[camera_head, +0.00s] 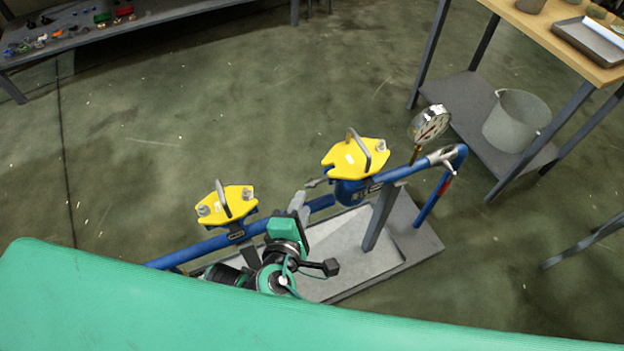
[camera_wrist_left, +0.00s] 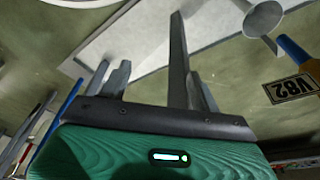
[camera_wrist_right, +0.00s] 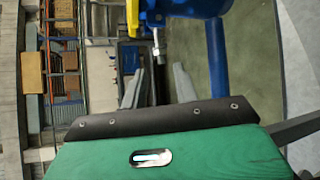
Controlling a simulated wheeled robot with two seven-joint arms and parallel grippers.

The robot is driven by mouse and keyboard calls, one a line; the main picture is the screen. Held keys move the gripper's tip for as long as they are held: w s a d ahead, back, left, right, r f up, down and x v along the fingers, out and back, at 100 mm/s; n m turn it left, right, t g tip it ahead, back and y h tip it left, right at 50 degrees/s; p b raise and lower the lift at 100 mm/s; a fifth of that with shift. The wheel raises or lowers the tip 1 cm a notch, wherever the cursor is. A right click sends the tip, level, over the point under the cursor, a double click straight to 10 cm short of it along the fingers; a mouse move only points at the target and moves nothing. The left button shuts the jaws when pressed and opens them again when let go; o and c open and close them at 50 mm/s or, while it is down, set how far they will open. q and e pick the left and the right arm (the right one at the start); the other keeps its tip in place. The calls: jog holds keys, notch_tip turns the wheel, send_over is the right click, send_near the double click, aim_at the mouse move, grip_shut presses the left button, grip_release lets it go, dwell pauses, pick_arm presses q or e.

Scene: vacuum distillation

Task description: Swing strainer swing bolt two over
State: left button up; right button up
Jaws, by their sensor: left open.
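Two yellow strainer covers with arched handles sit on blue pipework in the head view: a left one (camera_head: 238,207) and a right one (camera_head: 345,160). Silver nuts show at the ends of both. My right gripper (camera_head: 298,200) is between them, just left of the right strainer. In the right wrist view, its fingers (camera_wrist_right: 157,85) are apart, with a silver swing bolt (camera_wrist_right: 157,45) just ahead, in line with the gap. A yellow cover edge (camera_wrist_right: 132,18) shows beside the bolt. In the left wrist view, my left gripper (camera_wrist_left: 160,70) is open. Which bolt is number two is unclear.
A pressure gauge (camera_head: 430,122) stands right of the right strainer. A grey post (camera_head: 382,218) rises from the grey skid base (camera_head: 415,240). A V82 label (camera_wrist_left: 291,90) shows in the left wrist view. A wooden-topped table (camera_head: 560,35) stands at upper right. Open floor lies behind.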

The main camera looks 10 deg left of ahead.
aim_at(310, 186)
jog(key=x, duration=0.8)
jog(key=shift+w+f, duration=0.1)
jog(key=shift+w, duration=0.15)
grip_shut()
